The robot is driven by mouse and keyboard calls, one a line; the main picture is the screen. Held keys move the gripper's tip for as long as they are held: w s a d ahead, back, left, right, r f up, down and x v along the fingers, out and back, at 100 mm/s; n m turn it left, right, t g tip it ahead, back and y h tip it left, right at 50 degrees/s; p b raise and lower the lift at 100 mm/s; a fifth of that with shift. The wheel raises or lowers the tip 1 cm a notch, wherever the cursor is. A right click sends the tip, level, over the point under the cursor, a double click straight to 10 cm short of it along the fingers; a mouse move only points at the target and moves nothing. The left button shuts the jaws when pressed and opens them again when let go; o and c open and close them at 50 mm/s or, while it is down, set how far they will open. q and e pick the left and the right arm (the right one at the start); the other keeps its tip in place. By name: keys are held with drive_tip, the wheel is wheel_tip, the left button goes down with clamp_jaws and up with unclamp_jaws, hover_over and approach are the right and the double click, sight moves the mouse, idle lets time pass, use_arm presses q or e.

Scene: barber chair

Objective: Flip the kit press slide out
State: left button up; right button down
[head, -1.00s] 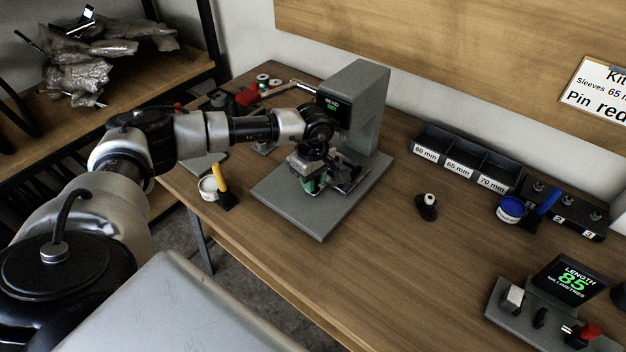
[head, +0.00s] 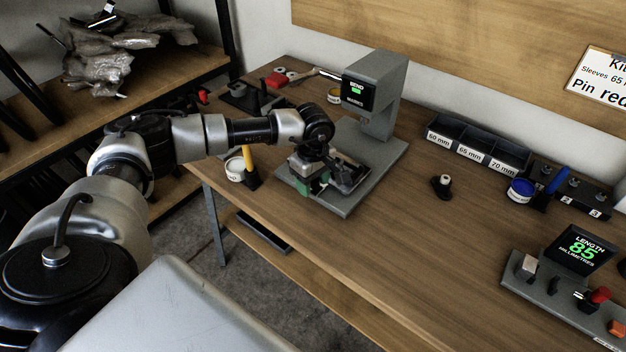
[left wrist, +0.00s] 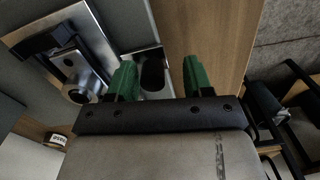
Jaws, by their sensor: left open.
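The kit press is a grey machine (head: 385,82) with a small screen and a flat grey base (head: 385,160) on the wooden bench. Its slide, a dark carriage with a metal plate (head: 350,177), lies near the base's front edge, out from under the press head. It also shows in the left wrist view as a silver plate (left wrist: 92,55) with a round knob. My left gripper (head: 310,186) is at the slide's front end, jaws open. In the left wrist view its green fingertips (left wrist: 159,78) stand either side of a pale tab with a dark slot (left wrist: 152,72).
A white pot (head: 236,170) and a yellow-handled tool (head: 247,158) stand left of the press base. A labelled bin tray (head: 478,150), a small black stand (head: 441,187) and a length gauge (head: 570,250) are to the right. The bench's front middle is clear.

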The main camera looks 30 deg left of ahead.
use_arm(q)
drive_tip(key=shift+w+r, duration=0.15)
wheel_tip(320, 180, up, 11)
drive_tip(key=b, duration=0.1)
drive_tip(key=shift+f, duration=0.2)
use_arm(e)
drive_tip(key=shift+s+f, duration=0.6)
drive_tip(key=shift+s, duration=0.1)
